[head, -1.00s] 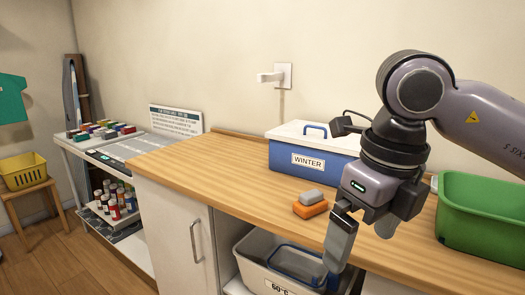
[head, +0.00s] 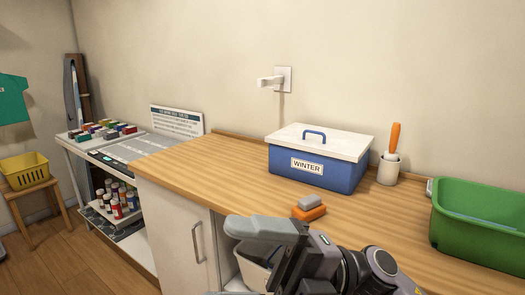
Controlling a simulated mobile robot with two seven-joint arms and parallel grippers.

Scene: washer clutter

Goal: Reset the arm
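My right gripper (head: 232,260) is low at the bottom of the head view, in front of the cabinet, with its fingers pointing left. Its upper grey finger (head: 262,229) shows clearly, and the other finger is mostly cut off by the bottom edge. The fingers look spread, with nothing seen between them. The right arm's wrist (head: 365,270) lies at the bottom edge, below the counter front. My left gripper is not in view.
On the wooden counter (head: 215,170) stand a blue WINTER box (head: 345,178), a grey-and-orange block pair (head: 309,212), a white cup with an orange-handled brush (head: 388,168) and a green bin (head: 475,245). A white bin (head: 252,272) sits below, partly hidden. The counter's left is clear.

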